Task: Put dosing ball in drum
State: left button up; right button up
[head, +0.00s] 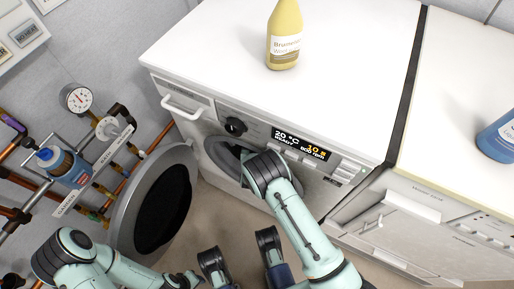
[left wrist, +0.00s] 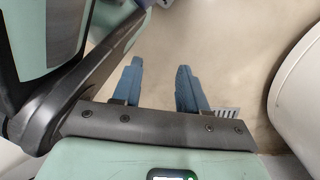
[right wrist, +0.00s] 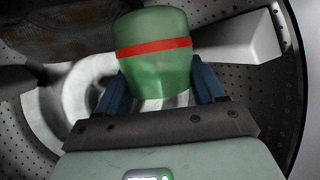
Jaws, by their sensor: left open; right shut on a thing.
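The dosing ball (right wrist: 155,50) is a green translucent cup with a red band, seen in the right wrist view. My right gripper (right wrist: 160,88) is shut on it, one blue finger on each side. Ball and gripper are inside the drum (right wrist: 268,85), whose perforated metal wall surrounds them. In the head view my right arm reaches into the washing machine (head: 190,118) and hides the ball and most of the opening. My left gripper (left wrist: 158,72) is open and empty above the bare floor in the left wrist view.
The round door (head: 123,222) hangs open at the left of the machine. A pale paddle (right wrist: 240,38) juts out in the drum. A yellow bottle (head: 285,38) stands on top; a blue bottle (head: 498,138) is on the right-hand unit. Pipes and a gauge (head: 78,98) line the left wall.

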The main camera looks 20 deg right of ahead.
jog(key=shift+f+b, duration=0.6)
jog(key=shift+f, duration=1.25)
pick_arm(q)
jog(key=s, duration=0.1)
jog(key=s+f+g, duration=0.1)
jog(key=shift+s+a+f, duration=0.1)
jog(key=shift+s+a, duration=0.05)
jog(key=shift+s, duration=0.15)
pick_arm(e)
jog(key=shift+s+f, duration=0.25)
jog(key=shift+f, duration=0.3)
jog(key=o, duration=1)
jog(key=shift+d, duration=0.1)
pick_arm(q)
jog(key=shift+s, duration=0.1)
pick_arm(e)
jog(key=shift+w+r, duration=0.2)
jog(key=shift+r, duration=0.25)
pick_arm(q)
jog(key=w+d+r+t+p, duration=0.1)
jog(key=w+r+p, duration=0.3)
jog(key=w, duration=0.4)
jog(key=shift+r+t, duration=0.4)
jog(key=shift+t, duration=0.5)
pick_arm(e)
jog(key=v, duration=1.2)
jog(key=shift+r, duration=0.15)
